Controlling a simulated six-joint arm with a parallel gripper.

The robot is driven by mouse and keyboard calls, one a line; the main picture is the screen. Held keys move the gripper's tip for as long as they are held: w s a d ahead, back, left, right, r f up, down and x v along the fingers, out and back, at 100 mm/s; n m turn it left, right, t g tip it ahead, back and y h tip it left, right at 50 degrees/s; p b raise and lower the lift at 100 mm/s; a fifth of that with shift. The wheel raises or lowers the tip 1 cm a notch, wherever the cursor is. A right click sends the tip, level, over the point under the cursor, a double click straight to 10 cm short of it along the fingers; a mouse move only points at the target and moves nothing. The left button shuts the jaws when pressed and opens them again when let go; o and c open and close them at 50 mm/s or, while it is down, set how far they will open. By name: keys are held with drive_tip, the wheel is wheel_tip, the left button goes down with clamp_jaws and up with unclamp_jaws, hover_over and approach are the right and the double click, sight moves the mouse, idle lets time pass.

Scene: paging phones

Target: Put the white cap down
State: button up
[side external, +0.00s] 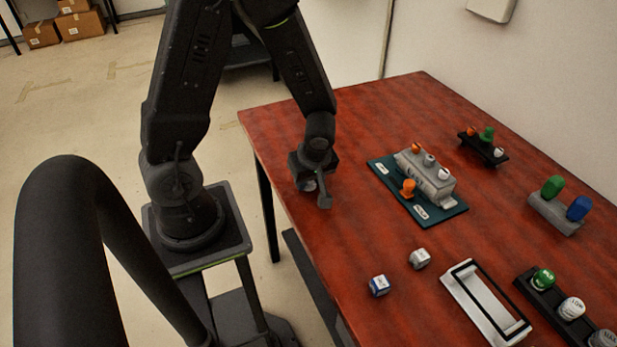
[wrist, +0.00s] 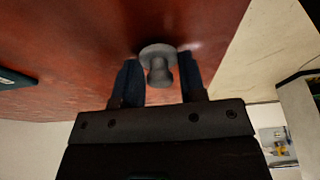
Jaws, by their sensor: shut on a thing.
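My gripper (side external: 316,196) is low over the near left part of the red table, close to its edge. It is shut on the white cap (wrist: 158,66), which looks grey in shadow in the wrist view, with a round flange and a narrower stem. The cap sits between the two dark fingers, against the red tabletop behind it. In the side view only a small pale bit of it shows beside the fingers. Whether it touches the table cannot be told.
A teal board (side external: 446,213) with a grey block and knobs stands right of my gripper. Two small cubes, blue-white (side external: 379,285) and grey (side external: 420,258), lie in front, near a white frame (side external: 468,304). A black rack (side external: 541,285) holds round knobs. Bare tabletop surrounds my gripper.

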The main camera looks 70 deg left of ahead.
drive_tip(key=shift+f, duration=0.1)
drive_tip(key=o, duration=0.5)
drive_tip(key=shift+f, duration=0.1)
drive_tip(key=shift+c, duration=0.2)
drive_tip(key=o, duration=0.4)
drive_tip(key=shift+w, duration=0.1)
